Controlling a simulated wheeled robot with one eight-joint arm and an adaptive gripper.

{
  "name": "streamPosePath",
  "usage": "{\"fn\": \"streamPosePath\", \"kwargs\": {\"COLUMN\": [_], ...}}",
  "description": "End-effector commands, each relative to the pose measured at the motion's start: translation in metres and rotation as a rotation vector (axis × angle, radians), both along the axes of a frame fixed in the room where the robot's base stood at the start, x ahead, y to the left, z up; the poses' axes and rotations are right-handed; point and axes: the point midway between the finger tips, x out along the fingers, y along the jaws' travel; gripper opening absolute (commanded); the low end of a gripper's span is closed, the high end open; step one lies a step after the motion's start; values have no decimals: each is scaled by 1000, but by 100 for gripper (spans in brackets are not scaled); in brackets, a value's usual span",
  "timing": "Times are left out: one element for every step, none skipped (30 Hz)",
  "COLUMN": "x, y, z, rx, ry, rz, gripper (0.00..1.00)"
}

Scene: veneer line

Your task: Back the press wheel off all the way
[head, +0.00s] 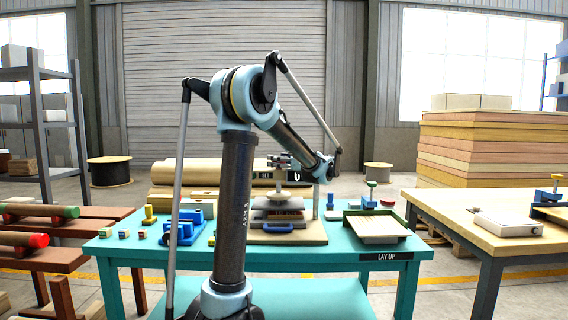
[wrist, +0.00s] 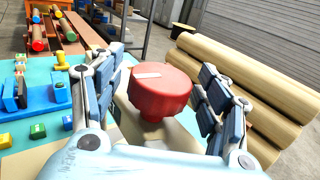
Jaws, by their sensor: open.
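The press wheel (wrist: 160,92) is a red round knob with a white mark on its top, seen in the wrist view. My gripper (wrist: 163,66) is open, with one padded finger on each side of the wheel. Gaps show between the pads and the wheel. In the head view my gripper (head: 281,161) is over the press (head: 286,228), which stands on a wooden base on the teal table. I cannot make out the red wheel there.
The teal table (head: 130,252) holds a blue fixture (head: 185,234) and small blocks on the left, and a green-edged tray (head: 378,228) on the right. Large tan rolls (wrist: 250,85) lie behind the press. A wooden table (head: 490,235) stands at the right.

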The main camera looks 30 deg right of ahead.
Motion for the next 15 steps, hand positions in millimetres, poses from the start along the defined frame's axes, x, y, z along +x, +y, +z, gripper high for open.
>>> {"fn": "streamPosePath", "kwargs": {"x": [0, -1, -2, -3, -5, -9, -12, -16, -22, -27, -32, -39, -45, -50, -57], "y": [0, 0, -1, -2, -2, -4, -5, -7, -9, -11, -13, -16, -18, -20, -23], "z": [0, 0, 0, 0, 0, 0, 0, 0, 0, 0, 0, 0, 0, 0, -1], "rx": [0, 0, 0, 0, 0, 0, 0, 0, 0, 0, 0, 0, 0, 0, 0], "ry": [0, 0, 0, 0, 0, 0, 0, 0, 0, 1, 1, 1, 1, 1, 1], "rz": [0, 0, -1, -1, -1, -2, -3, -4, -3, -3, -4, -4, -4, -5, -4], "gripper": [69, 69, 69, 69, 69, 69, 69, 69, 69, 69, 69, 69, 69, 69, 69]}}
